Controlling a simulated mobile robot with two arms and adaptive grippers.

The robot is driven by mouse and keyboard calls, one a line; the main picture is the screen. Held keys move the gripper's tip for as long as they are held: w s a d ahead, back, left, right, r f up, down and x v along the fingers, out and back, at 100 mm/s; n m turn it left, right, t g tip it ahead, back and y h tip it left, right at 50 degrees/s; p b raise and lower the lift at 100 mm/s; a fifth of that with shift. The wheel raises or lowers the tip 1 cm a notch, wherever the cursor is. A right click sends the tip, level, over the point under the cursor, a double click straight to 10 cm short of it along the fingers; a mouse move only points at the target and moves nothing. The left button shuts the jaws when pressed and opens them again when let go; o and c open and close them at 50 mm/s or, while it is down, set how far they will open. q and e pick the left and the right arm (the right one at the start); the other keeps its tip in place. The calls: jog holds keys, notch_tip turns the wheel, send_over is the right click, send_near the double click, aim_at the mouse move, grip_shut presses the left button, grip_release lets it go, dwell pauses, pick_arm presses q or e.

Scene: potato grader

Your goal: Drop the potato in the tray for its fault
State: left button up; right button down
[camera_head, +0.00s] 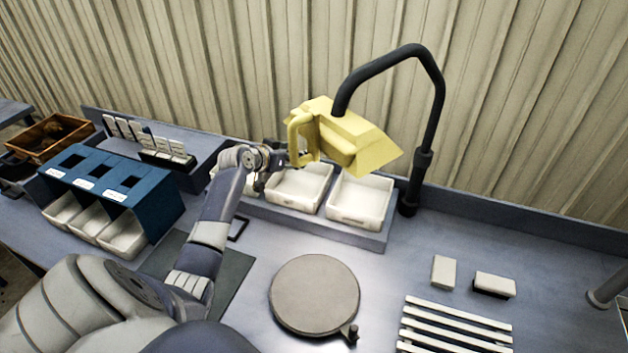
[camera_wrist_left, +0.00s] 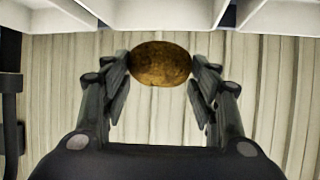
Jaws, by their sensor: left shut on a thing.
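A brown, oval potato (camera_wrist_left: 160,62) is held between the two fingers of my left gripper (camera_wrist_left: 160,72) in the left wrist view. In the head view my left gripper (camera_head: 277,160) is at the back row of white trays, close to the left tray (camera_head: 214,172) and middle tray (camera_head: 298,187). The right tray (camera_head: 360,199) is apart from it. I cannot make out the potato in the head view. White tray edges (camera_wrist_left: 165,22) show along the top of the wrist view. Any fault on the potato is too small to tell. My right gripper is out of view.
A yellow lamp hood (camera_head: 355,140) on a black bent post (camera_head: 431,130) hangs close over the trays. A blue rack (camera_head: 110,190) with white bins stands left. A round grey plate (camera_head: 315,294) and white slats (camera_head: 455,325) lie in front.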

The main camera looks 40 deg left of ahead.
pick_arm(q)
jog(key=shift+s+f+b, duration=0.2)
jog(key=shift+f+b, duration=0.25)
jog(key=shift+b, duration=0.05)
notch_tip(320, 180, down, 4)
jog(key=b, duration=0.3)
jog(key=shift+w+f+b, duration=0.1)
jog(key=shift+f+b, duration=0.35)
jog(key=o, duration=1.2)
jog(key=v, duration=1.2)
